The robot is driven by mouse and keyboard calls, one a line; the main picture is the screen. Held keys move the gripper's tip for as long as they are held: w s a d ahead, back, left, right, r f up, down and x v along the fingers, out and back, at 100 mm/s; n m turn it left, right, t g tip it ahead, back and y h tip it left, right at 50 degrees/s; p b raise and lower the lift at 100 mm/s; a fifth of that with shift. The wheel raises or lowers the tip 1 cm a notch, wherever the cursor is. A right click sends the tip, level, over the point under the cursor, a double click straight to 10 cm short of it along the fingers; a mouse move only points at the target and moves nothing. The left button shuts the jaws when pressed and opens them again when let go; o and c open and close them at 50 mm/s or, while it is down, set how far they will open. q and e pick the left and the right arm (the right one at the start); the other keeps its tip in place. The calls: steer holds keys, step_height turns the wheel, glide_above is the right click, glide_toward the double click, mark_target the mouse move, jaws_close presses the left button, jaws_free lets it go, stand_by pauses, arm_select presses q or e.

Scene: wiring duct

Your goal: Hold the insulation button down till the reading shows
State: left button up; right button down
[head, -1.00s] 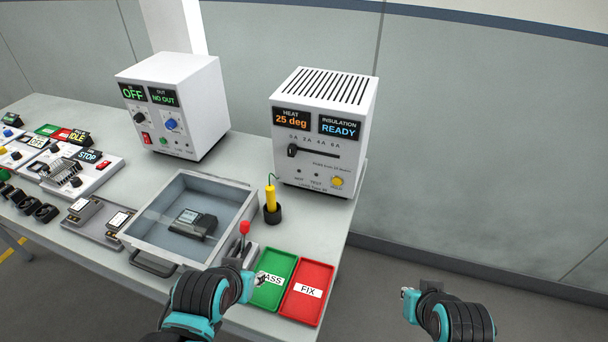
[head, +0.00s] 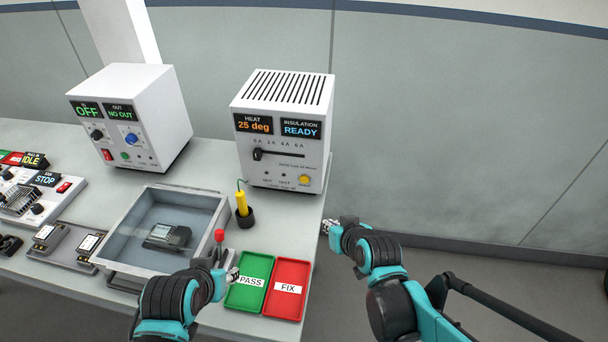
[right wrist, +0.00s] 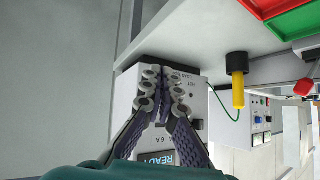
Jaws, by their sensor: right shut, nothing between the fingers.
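The tester (head: 285,130) is a white box with a slotted top at the back right of the table. Its insulation display (head: 301,129) reads READY and its heat display reads 25 deg. The yellow button (head: 305,180) is at the lower right of its front. My right gripper (head: 327,226) is shut and empty, right of the table edge, below and right of the button and apart from it. In the right wrist view the shut fingers (right wrist: 163,75) cover part of the tester's front, and the button is hidden. My left gripper (head: 232,276) is beside the green tray; its jaws are too small to read.
A green PASS tray (head: 247,298) and a red FIX tray (head: 290,272) lie at the front right. A yellow probe (head: 241,203) stands in a black holder before the tester. A red-knobbed lever (head: 219,236) and a grey bin (head: 205,202) are further left.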

mark_target(304, 179)
steer(key=w+a, duration=0.2)
steer(key=w+a+f+t+y+p, duration=0.1)
steer(key=w+a, duration=0.1)
steer(key=a, duration=0.1)
steer(key=w+a+y+p, duration=0.1)
steer(key=a, duration=0.2)
steer(key=shift+w+a+f+n+t, duration=0.15)
steer(key=shift+w+f+n+t, duration=0.15)
steer(key=shift+w+f+n, duration=0.1)
steer(key=shift+w, duration=0.15)
steer(key=w, duration=0.2)
steer(key=w+d, duration=0.1)
steer(key=w, duration=0.4)
steer(key=shift+d+p, duration=0.3)
steer(key=shift+w+d, duration=0.1)
steer(key=shift+w, duration=0.6)
steer(key=shift+w, duration=0.15)
steer(key=shift+w+d, duration=0.1)
steer(key=shift+w, duration=0.15)
steer(key=shift+w, duration=0.35)
stand_by(4.2)
